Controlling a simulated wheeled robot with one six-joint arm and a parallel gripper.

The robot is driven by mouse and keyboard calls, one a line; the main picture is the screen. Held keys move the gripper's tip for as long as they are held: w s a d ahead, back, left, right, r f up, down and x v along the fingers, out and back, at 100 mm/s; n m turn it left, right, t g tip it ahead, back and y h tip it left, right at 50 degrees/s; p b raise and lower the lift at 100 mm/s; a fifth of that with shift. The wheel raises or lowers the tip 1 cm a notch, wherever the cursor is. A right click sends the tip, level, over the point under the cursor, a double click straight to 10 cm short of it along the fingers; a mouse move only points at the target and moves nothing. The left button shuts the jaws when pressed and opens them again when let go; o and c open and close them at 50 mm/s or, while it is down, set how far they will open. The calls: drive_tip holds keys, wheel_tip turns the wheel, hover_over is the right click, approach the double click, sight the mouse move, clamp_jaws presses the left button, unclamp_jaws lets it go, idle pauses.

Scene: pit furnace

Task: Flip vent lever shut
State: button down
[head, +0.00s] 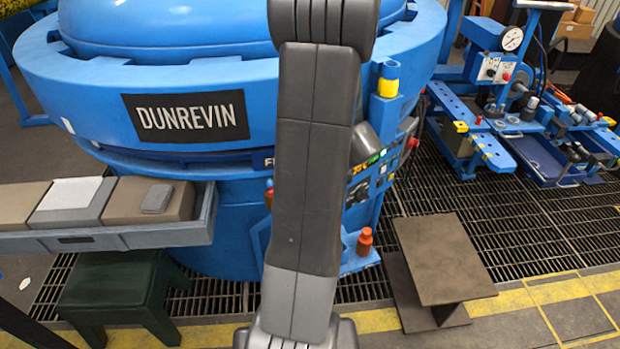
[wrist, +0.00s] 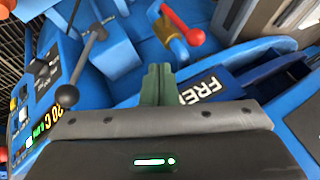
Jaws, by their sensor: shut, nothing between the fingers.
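In the wrist view, a lever with a dark ball knob (wrist: 67,96) stands at the left, its metal rod slanting up to a blue mount. A red ball-ended handle (wrist: 195,37) on a brass fitting is at the upper middle. I cannot tell from a label which of these is the vent lever. My gripper (wrist: 157,82) has its green fingers together and empty. In the picture the fingers lie between the dark knob and the red handle, apart from both. In the head view my arm hides the gripper and most of this area.
The blue furnace (head: 80,110) with a DUNREVIN sign fills the left and middle. A grey tray (head: 150,238) with blocks stands out at left above a dark green stool (head: 120,285). A brown step stand (head: 437,260) is at right. Blue workbenches (head: 500,155) stand farther right.

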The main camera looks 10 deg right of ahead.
drive_tip(key=w+a+f+p, duration=0.1)
drive_tip(key=w+a+f, duration=0.2)
drive_tip(key=a+f, duration=0.2)
drive_tip(key=shift+a+f, duration=0.4)
drive_tip(key=shift+a, duration=0.65)
drive_tip(key=shift+a, duration=0.1)
